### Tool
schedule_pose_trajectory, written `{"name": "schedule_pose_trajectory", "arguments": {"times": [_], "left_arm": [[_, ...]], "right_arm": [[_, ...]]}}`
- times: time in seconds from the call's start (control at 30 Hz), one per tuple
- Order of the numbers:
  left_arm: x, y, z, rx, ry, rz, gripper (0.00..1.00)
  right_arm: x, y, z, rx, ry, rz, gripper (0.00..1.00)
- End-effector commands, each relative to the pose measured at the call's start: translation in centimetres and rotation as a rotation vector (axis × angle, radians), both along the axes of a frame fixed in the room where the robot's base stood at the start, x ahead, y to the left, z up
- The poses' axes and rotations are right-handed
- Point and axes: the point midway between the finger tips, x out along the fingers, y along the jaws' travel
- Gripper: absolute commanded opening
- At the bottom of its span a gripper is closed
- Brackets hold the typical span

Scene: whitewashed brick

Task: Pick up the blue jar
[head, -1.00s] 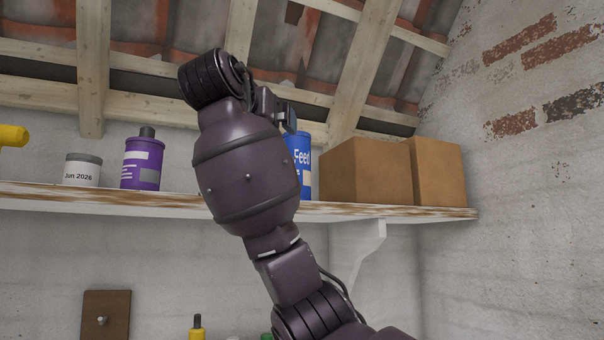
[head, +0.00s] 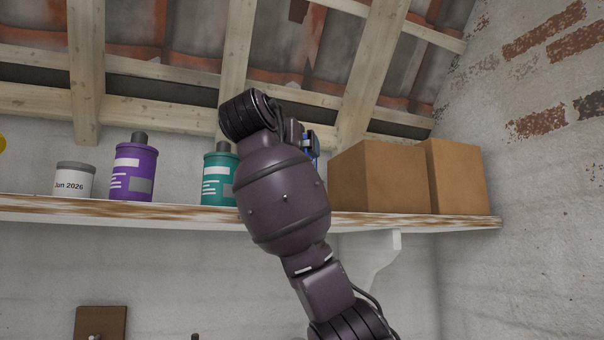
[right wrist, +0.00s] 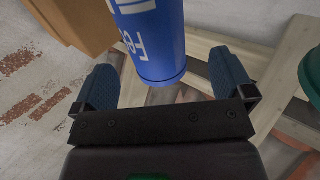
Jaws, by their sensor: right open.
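The blue jar (right wrist: 152,40), with white "Feed" lettering, fills the top middle of the right wrist view. My right gripper (right wrist: 163,70) is open there, one finger on each side of the jar's near end, with visible gaps to both fingers. No grip on the jar shows. In the head view only a blue sliver of the jar (head: 315,150) shows past my right arm, which hides the rest of it and most of the gripper. My left gripper is not in view.
On the shelf (head: 120,213) stand a white tin (head: 74,181), a purple jar (head: 133,172) and a teal jar (head: 219,178), left of my arm. Cardboard boxes (head: 378,178) stand close on the right. Roof beams (head: 235,60) slope above.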

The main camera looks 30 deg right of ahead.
Motion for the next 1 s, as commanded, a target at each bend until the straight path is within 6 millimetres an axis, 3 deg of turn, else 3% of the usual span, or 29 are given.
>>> {"name": "schedule_pose_trajectory", "arguments": {"times": [0.5, 0.73, 0.77, 1.0], "left_arm": [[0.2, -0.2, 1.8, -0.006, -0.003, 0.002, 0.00], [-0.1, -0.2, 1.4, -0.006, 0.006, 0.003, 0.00], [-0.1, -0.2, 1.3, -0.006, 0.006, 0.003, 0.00], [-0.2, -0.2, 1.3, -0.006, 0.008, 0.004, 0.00]], "right_arm": [[2.6, -4.4, 0.3, 0.000, 0.003, -0.002, 1.00], [2.7, -4.6, 0.2, 0.001, 0.001, -0.001, 1.00], [2.7, -4.6, 0.2, 0.001, 0.001, -0.001, 0.98], [2.7, -4.6, 0.2, 0.001, 0.001, -0.001, 0.61]]}}
